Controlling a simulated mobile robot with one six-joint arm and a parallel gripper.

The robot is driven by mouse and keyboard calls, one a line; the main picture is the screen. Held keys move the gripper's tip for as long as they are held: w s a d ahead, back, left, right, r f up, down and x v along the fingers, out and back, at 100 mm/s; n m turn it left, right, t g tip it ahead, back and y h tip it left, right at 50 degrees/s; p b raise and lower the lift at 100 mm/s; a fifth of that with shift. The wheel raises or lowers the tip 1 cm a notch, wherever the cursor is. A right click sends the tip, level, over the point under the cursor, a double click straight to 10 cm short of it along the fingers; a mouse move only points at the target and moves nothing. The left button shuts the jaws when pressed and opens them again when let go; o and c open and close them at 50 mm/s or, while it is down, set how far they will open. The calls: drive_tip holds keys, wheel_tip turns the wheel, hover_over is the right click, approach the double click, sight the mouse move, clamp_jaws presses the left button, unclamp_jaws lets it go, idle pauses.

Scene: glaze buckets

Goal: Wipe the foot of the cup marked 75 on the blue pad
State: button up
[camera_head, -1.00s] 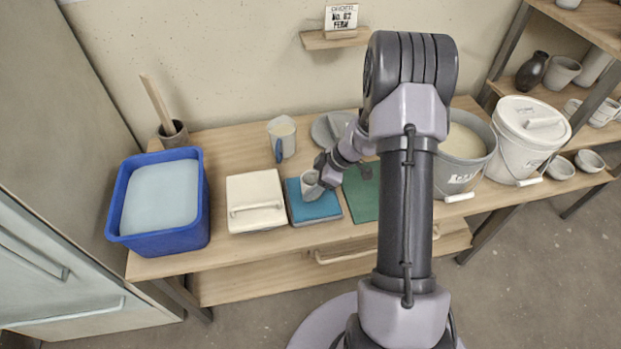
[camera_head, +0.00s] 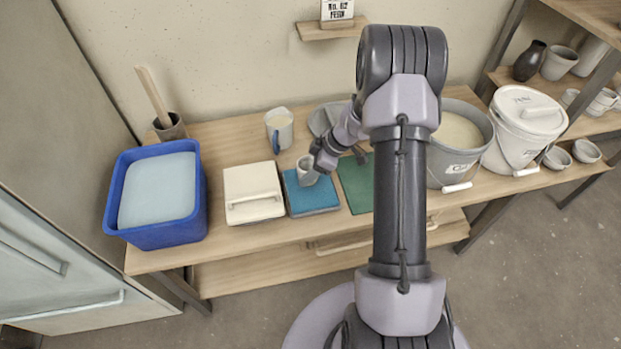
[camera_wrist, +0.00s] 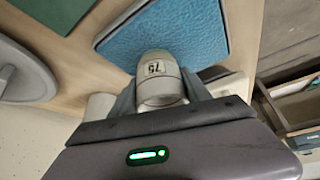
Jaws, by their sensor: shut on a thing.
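The cup marked 75 (camera_wrist: 158,75) is small and pale, with its number tag facing the wrist camera. My gripper (camera_head: 313,166) is shut on it; the fingers sit on both sides of the cup in the wrist view (camera_wrist: 160,92). The blue pad (camera_head: 311,196) lies on the table, and it also shows in the wrist view (camera_wrist: 170,32). In the head view the cup (camera_head: 306,172) is over the pad's far part. I cannot tell whether its foot touches the pad.
A cream lidded box (camera_head: 252,208) stands left of the pad, a green mat (camera_head: 357,190) right. A blue tub (camera_head: 160,232) is at the far left. A measuring jug (camera_head: 279,132) stands behind. A grey bucket (camera_head: 451,170) and a white bucket (camera_head: 520,135) are at right.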

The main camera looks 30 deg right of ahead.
drive_tip(key=shift+w+d, duration=0.15)
drive_tip(key=shift+w, duration=0.4)
drive_tip(key=shift+s+a, duration=0.3)
drive_tip(key=shift+s, duration=0.8)
drive_tip(key=shift+s+a, duration=0.35)
drive_tip(key=shift+s, duration=0.8)
drive_tip(key=shift+s+a, duration=0.3)
drive_tip(key=shift+s, duration=0.8)
drive_tip(key=shift+w+d, duration=0.3)
drive_tip(key=shift+w, duration=0.8)
drive_tip(key=shift+w+d, duration=0.35)
drive_tip(key=shift+w, duration=0.8)
drive_tip(key=shift+w+d, duration=0.3)
drive_tip(key=shift+w, duration=0.8)
wheel_tip(320, 180, up, 7)
drive_tip(key=shift+r+p, duration=0.1)
drive_tip(key=shift+p, duration=1)
drive_tip(key=shift+a, duration=0.1)
